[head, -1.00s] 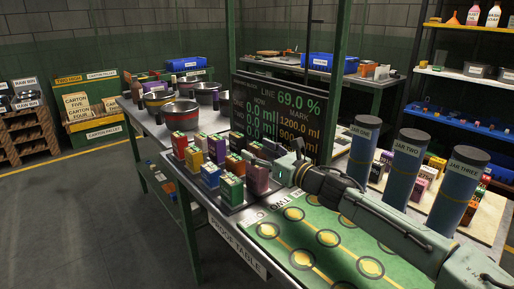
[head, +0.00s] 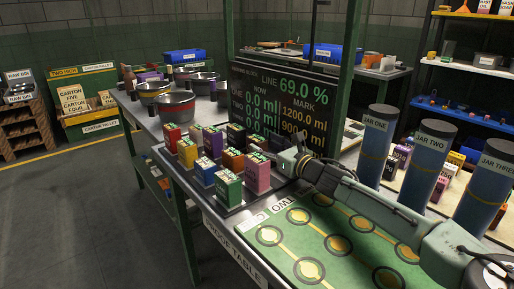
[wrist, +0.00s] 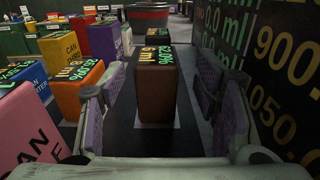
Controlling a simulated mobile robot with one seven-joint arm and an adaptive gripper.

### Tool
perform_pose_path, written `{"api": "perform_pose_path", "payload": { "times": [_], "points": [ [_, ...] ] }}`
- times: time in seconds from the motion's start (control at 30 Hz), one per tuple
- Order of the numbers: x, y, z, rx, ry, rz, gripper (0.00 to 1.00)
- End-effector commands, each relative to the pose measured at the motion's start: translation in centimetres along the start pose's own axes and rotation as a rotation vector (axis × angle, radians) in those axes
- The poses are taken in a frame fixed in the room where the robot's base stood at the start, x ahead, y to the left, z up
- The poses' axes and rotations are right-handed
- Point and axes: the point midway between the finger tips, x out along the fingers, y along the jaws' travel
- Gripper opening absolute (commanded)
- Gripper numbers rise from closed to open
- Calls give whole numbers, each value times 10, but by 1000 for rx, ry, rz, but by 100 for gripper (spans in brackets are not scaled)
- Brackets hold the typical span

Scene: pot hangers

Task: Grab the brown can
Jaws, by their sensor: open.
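The brown can (wrist: 156,95) is a dark brown block with green digits on its black top. It stands upright on a dark tray in the middle of the wrist view, between my two spread fingers and apart from both. My gripper (wrist: 160,78) is open, with purple-grey pads on either side of the can. In the head view my gripper (head: 270,150) reaches from the right to the back right of the can group. The brown can is mostly hidden there.
Left of my gripper stand a pink can (wrist: 24,130), an orange can (wrist: 80,87) and several others. A dark display board (wrist: 275,60) is close on the right. A pot (wrist: 147,18) stands behind. The green mat (head: 325,240) is free in front.

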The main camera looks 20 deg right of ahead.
Motion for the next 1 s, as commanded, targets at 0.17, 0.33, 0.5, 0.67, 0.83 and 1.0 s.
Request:
{"api": "perform_pose_path", "payload": {
  "times": [0.17,0.33,0.5,0.67,0.83,1.0],
  "points": [
    [29,4,3,-1,1,3,57],
    [42,3,2,-2,0,2,57],
    [43,3,1,-1,0,2,57],
    [43,3,1,-1,0,1,49],
    [43,3,1,-1,0,2,38],
    [43,3,1,-1,0,2,27]
  ]
}}
